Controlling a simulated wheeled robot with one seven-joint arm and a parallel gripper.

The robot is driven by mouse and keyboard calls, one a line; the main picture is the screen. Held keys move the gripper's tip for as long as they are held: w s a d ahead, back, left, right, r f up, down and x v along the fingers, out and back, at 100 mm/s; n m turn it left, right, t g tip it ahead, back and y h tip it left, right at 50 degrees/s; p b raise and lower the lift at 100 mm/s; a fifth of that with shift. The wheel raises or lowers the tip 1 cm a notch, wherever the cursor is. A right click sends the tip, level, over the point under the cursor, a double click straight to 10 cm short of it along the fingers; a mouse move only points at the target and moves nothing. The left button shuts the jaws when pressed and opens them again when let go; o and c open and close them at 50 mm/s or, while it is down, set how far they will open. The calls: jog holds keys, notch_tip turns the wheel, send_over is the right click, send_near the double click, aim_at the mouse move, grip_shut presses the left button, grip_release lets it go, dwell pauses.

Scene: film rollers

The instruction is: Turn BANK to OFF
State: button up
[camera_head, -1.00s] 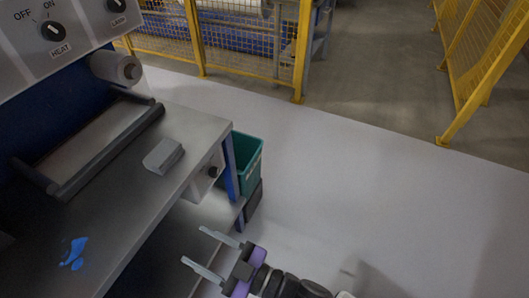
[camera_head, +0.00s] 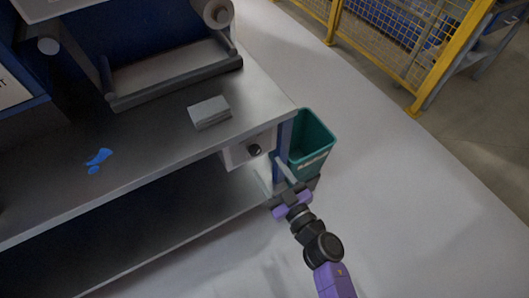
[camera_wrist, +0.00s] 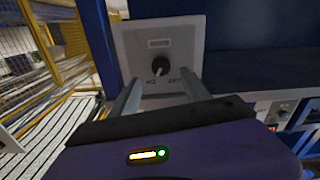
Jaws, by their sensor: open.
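A pale box with a black rotary knob (camera_head: 256,149) is on the front right end of the metal workbench (camera_head: 180,140), below its top. In the wrist view the black knob (camera_wrist: 160,65) sits on a pale square plate (camera_wrist: 188,42), with a small label above it and two marks below it. The label is too small to read, so I cannot confirm it says BANK. The knob's pale pointer slants towards the lower part of the plate. My gripper (camera_wrist: 160,88) is open, its two fingers apart and directed at the plate. In the head view my gripper (camera_head: 277,176) is just right of and below the box.
A teal bin (camera_head: 311,143) stands beside the bench's right end, close to my gripper. A grey block (camera_head: 209,112), a blue patch (camera_head: 97,160) and a roller frame (camera_head: 170,88) are on the bench. Yellow fencing (camera_head: 385,60) stands behind. The floor at right is clear.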

aim_at(257, 153)
jog(key=b+x, duration=0.1)
jog(key=x, duration=0.5)
jog(key=shift+w+a, duration=0.2)
jog(key=shift+a, duration=0.1)
grip_shut()
